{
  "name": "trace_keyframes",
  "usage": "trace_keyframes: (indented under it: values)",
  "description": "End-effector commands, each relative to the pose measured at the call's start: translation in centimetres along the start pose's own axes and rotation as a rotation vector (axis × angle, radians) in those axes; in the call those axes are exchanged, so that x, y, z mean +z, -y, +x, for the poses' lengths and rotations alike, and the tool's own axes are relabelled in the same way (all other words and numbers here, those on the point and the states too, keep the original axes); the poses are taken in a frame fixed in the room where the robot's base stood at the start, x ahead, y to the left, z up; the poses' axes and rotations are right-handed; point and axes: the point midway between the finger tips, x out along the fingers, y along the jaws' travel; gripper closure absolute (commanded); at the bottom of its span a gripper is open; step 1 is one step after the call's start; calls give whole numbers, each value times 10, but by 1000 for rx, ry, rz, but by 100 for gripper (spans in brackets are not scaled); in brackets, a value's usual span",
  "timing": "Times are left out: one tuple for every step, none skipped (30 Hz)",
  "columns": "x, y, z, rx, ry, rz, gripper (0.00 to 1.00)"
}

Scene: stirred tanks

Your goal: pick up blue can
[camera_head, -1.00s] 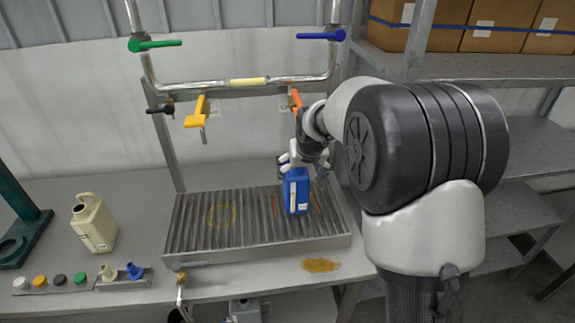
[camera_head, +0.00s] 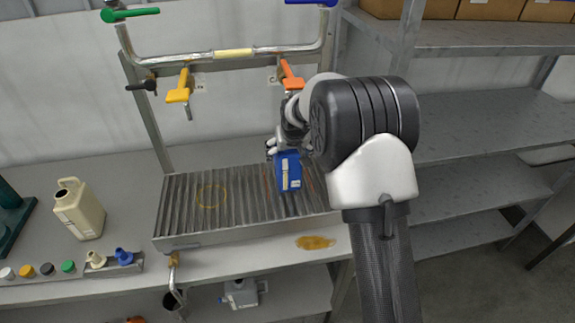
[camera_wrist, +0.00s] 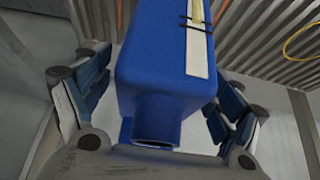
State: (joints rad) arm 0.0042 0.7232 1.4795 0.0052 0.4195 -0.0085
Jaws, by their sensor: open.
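The blue can (camera_head: 288,170) stands on the right part of the ribbed metal drain tray (camera_head: 240,240), below the orange-handled tap. In the wrist view the blue can (camera_wrist: 165,70) fills the middle, its open neck toward the camera and a pale label strip on its side. My gripper (camera_head: 279,146) is at the top of the can in the head view. In the wrist view its two fingers (camera_wrist: 160,105) stand open on both sides of the can, with gaps visible. Whether the can touches the tray is hard to tell.
A beige can (camera_head: 80,210) stands on the bench to the left, behind several coloured caps (camera_head: 47,268) and a blue funnel (camera_head: 124,257). Yellow (camera_head: 180,92) and orange (camera_head: 290,76) tap handles hang above the tray. An amber spill (camera_head: 315,242) lies on the bench's front edge.

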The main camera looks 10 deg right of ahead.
Motion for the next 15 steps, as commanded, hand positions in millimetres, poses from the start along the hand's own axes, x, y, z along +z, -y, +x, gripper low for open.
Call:
trace_keyframes:
  values:
    - [1,0,9,0,0,0,14]
    - [0,0,12,0,0,0,14]
    - [0,0,15,0,-1,0,14]
    - [0,0,17,0,-1,0,14]
    - [0,0,18,0,-1,0,14]
    - [-1,0,18,0,-2,0,14]
    - [-1,0,18,0,-2,0,14]
    - [-1,0,18,0,-2,0,14]
    - [-1,0,18,0,-2,0,14]
    - [-1,0,18,0,-2,0,14]
    - [-1,0,18,0,-2,0,14]
    - [-1,0,18,0,-2,0,15]
    - [-1,0,18,0,-2,0,17]
    - [-1,0,18,0,-2,0,19]
    - [-1,0,18,0,-2,0,21]
